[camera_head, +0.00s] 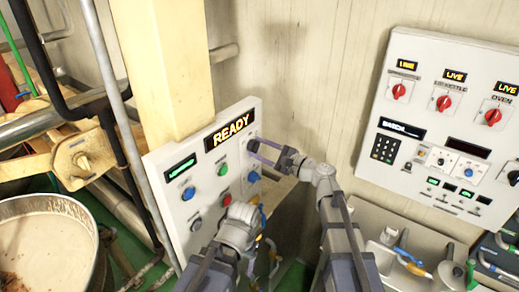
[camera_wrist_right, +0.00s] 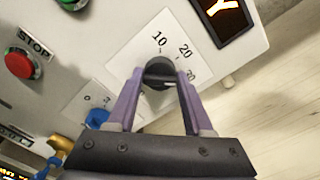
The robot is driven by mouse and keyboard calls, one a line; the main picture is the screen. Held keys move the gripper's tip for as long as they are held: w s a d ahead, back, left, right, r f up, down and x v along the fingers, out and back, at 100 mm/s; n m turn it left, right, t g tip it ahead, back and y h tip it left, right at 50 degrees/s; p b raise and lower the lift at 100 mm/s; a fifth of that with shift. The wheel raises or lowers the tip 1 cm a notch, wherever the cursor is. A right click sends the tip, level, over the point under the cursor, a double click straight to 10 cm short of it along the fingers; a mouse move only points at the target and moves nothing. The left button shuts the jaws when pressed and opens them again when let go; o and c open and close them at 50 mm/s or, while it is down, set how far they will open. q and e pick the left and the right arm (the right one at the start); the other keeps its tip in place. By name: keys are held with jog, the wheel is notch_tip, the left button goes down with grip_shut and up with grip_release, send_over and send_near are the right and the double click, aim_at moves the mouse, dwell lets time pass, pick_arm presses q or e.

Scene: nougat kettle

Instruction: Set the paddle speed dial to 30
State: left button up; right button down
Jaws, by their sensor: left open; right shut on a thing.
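The paddle speed dial (camera_wrist_right: 160,72) is a round black knob on a white plate marked 10, 20 and 30. Its white pointer line lies toward the right finger, on the side of the 30 mark, which that finger partly covers. My right gripper (camera_wrist_right: 158,85) is shut on the knob, one purple finger on each side. In the head view the right gripper (camera_head: 258,146) reaches the upper right of the panel (camera_head: 165,160), hiding most of the dial. My left gripper (camera_head: 241,214) is lower, in front of the panel's lower right; its fingers are mostly hidden.
The READY display (camera_head: 230,131) is left of the dial. A green button (camera_head: 222,169), red button (camera_head: 225,200) and blue knob (camera_head: 254,177) are close by. A second control panel (camera_head: 440,110) hangs at right. A kettle (camera_head: 45,205) stands at lower left.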

jog(key=shift+m, duration=0.6)
jog(key=shift+c, duration=1.5)
grip_release()
jog(key=shift+d, duration=0.1)
jog(key=v, duration=0.7)
jog(key=shift+s+d, duration=0.25)
jog(key=shift+s, duration=0.05)
jog(key=shift+f, duration=0.15)
